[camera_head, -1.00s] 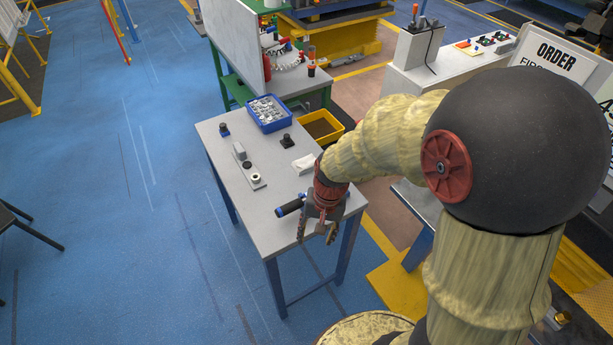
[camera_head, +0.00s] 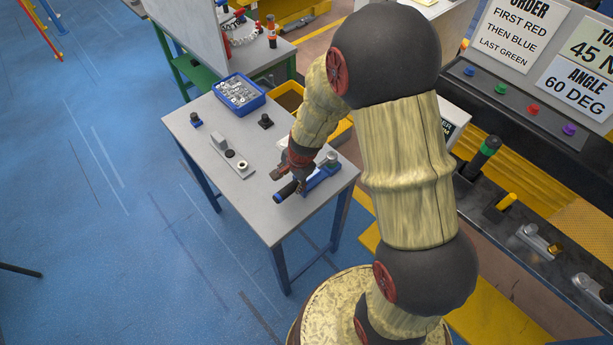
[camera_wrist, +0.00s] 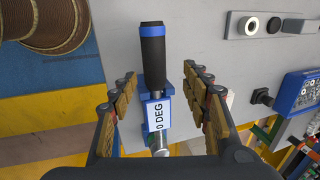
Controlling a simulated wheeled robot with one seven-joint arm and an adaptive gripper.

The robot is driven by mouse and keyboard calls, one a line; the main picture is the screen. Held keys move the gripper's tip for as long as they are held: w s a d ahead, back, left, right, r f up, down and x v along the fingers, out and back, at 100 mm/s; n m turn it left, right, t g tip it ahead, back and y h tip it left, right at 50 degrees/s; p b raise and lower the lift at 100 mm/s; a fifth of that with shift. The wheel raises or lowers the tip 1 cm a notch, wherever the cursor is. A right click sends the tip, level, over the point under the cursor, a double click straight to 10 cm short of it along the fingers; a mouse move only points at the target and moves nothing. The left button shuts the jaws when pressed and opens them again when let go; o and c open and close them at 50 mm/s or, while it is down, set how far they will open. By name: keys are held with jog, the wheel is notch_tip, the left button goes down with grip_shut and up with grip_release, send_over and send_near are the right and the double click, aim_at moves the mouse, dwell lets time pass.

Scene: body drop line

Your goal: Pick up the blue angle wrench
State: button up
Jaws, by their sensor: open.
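The blue angle wrench (camera_head: 320,177) lies on the grey table (camera_head: 240,200) near its right front edge, its black handle (camera_head: 286,190) pointing left. In the wrist view the wrench (camera_wrist: 155,108) shows a black grip with a blue end, a blue body and a white label reading "0 DEG", partly cut off. My gripper (camera_head: 288,182) is at the wrench in the head view and covers part of it. In the wrist view my gripper (camera_wrist: 160,95) is open, with one finger on each side of the wrench and visible gaps to both. I cannot tell the exact height.
A blue bin of small metal parts (camera_head: 239,111) stands at the table's back, with a yellow bin (camera_head: 342,130) beyond its right edge. A grey fixture (camera_head: 232,156) and small black blocks sit on the table. The table's left front is clear.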

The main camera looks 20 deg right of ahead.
aim_at(291, 187)
jog(key=x, duration=0.1)
jog(key=b+x, duration=0.1)
jog(key=x, duration=0.2)
jog(key=shift+s+f+b, duration=0.35)
jog(key=shift+w+f, duration=0.2)
jog(key=shift+f, duration=0.35)
jog(key=shift+c, duration=1.4)
grip_shut()
